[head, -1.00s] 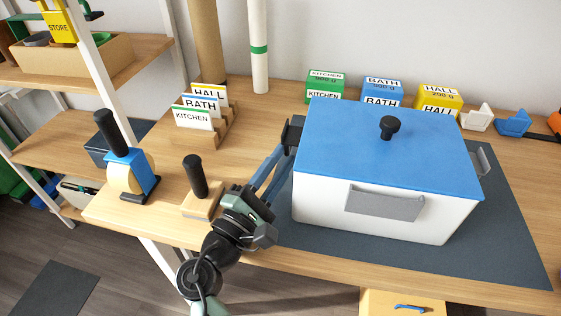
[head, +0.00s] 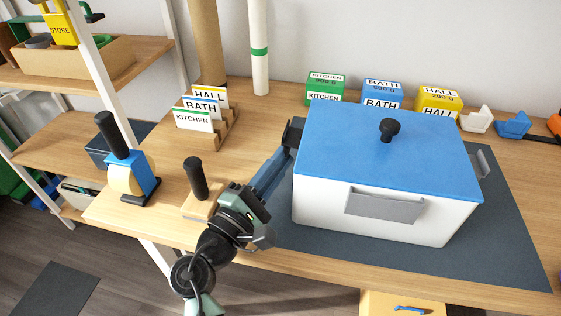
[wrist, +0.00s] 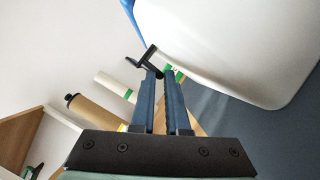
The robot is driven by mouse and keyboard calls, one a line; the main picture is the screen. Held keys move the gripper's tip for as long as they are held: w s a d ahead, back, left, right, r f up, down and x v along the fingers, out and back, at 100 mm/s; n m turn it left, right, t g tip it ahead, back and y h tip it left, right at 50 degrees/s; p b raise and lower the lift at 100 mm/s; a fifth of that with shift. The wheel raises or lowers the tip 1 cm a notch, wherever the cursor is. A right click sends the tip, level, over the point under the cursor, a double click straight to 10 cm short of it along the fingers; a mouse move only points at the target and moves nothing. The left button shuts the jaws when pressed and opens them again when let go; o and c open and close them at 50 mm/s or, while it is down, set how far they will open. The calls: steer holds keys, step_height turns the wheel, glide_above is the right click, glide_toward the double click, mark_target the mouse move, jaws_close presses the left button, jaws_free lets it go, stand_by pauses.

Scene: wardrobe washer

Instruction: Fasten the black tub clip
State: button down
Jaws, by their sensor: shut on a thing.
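The white tub (head: 320,205) stands on the dark mat with its blue lid (head: 380,150) on and a black knob on top. The black clip (head: 292,133) is at the tub's left side; in the wrist view the clip (wrist: 148,58) juts out from the white wall near the blue rim. My gripper (head: 287,154) reaches up from the front left with its blue fingers shut on the clip's lower part. The fingertips also show in the wrist view (wrist: 164,76). Whether the clip hooks over the lid is too small to tell.
Left of my arm are a stamp block (head: 203,205), a tape roller (head: 130,180) and a card rack (head: 215,135). Labelled boxes (head: 382,95) line the back. Bare table lies in front of the rack.

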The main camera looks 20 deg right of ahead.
mark_target(285, 131)
steer(key=m, duration=0.1)
steer(key=r+m+g+p, duration=0.1)
steer(key=m, duration=0.2)
steer(key=shift+w+a+r+y, duration=0.25)
steer(key=shift+a+r+y, duration=0.1)
steer(key=shift+a+y, duration=0.05)
steer(key=shift+s+d+r+m+g+y+p, duration=0.15)
steer(key=shift+r+m+y+p, duration=0.6)
steer(key=shift+m+p, duration=0.75)
steer(key=shift+r+m+g+y+p, duration=0.2)
steer(key=shift+r+m+y+p, duration=0.6)
steer(key=shift+m, duration=1.25)
steer(key=shift+s+d+r+m+g+y+p, duration=0.15)
steer(key=shift+r+m+y+p, duration=0.6)
steer(key=shift+m+p, duration=0.8)
steer(key=shift+w+f, duration=0.1)
steer(key=shift+f, duration=0.05)
steer(key=c, duration=1.2)
jaws_free()
steer(key=p+v, duration=0.1)
steer(key=v, duration=1.2)
steer(key=shift+d, duration=0.1)
